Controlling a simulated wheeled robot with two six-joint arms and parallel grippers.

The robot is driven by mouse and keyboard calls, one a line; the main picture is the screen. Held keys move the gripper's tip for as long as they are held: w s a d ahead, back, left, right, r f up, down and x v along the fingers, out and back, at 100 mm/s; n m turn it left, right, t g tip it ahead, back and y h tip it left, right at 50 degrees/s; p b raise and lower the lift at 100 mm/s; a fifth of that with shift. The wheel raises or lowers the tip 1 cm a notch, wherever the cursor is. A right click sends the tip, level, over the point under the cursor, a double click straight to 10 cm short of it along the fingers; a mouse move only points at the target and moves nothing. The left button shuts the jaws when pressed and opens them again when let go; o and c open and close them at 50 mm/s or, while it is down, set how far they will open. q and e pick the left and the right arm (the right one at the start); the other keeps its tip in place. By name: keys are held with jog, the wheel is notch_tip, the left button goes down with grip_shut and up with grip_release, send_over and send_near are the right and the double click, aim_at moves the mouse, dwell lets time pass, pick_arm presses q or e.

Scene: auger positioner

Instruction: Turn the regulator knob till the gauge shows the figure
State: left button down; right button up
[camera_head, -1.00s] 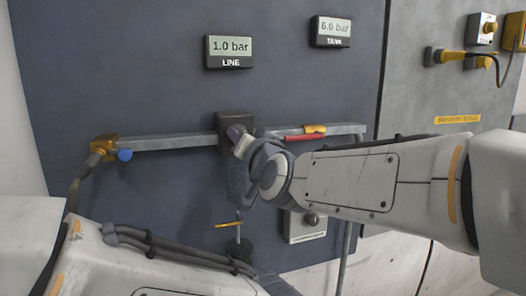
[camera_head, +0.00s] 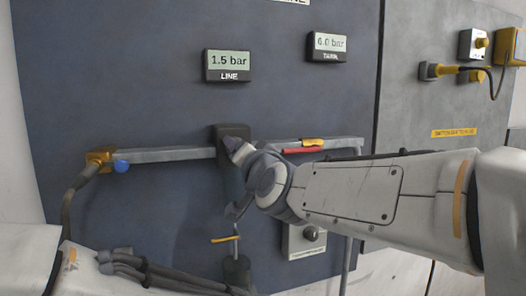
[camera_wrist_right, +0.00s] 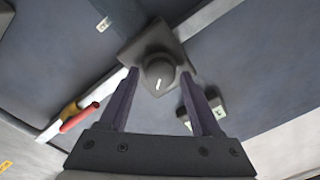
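The LINE gauge (camera_head: 229,65) reads 1.5 bar in the head view. The regulator's dark square block (camera_head: 233,131) sits on the horizontal pipe below it. The round dark knob (camera_wrist_right: 159,73), with a short white mark on its face, shows in the right wrist view. My right gripper (camera_wrist_right: 160,74) is in front of the block, with one finger on each side of the knob. Gaps show between the knob and both fingers, so it is open. In the head view my right wrist hides the knob. My left arm is at the bottom left, its gripper out of view.
The TANK gauge (camera_head: 327,46) is at upper right, its first digit unclear. A red-handled yellow valve (camera_head: 304,149) is on the pipe right of the regulator, and a blue knob (camera_head: 121,167) is at its left end. A yellow lever (camera_head: 225,240) is below.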

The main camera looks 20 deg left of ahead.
dwell(0.3)
jog(key=v, duration=1)
jog(key=shift+d+b, duration=0.15)
jog(key=shift+b, duration=0.3)
jog(key=shift+s, duration=0.15)
